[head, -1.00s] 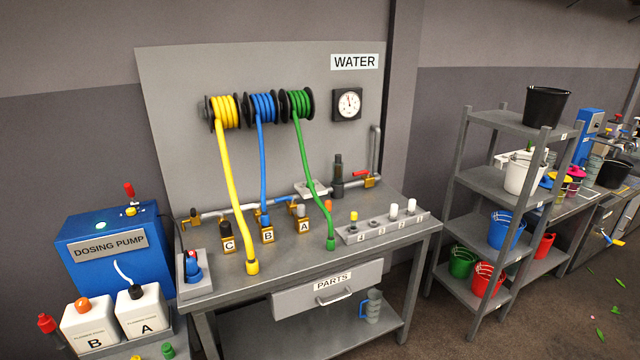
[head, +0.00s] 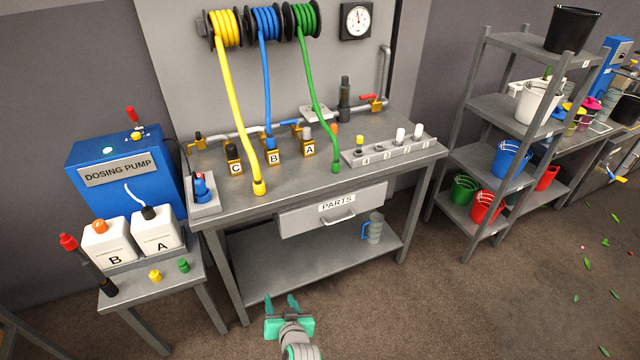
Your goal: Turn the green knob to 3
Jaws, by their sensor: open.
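I cannot make out a knob with numbers that is clearly green. A small green cap (head: 183,265) stands on the low side table, beside a yellow one. My gripper (head: 281,303) is at the bottom middle, in front of the workbench's lower shelf. Its teal fingers are apart with nothing between them, well away from the pump and the side table.
The grey workbench (head: 290,190) carries hoses, valves A, B and C, and a PARTS drawer (head: 335,207). Bottles A (head: 157,240) and B (head: 108,252) stand on the side table. A shelf rack (head: 480,205) with buckets is at the right. The floor between is clear.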

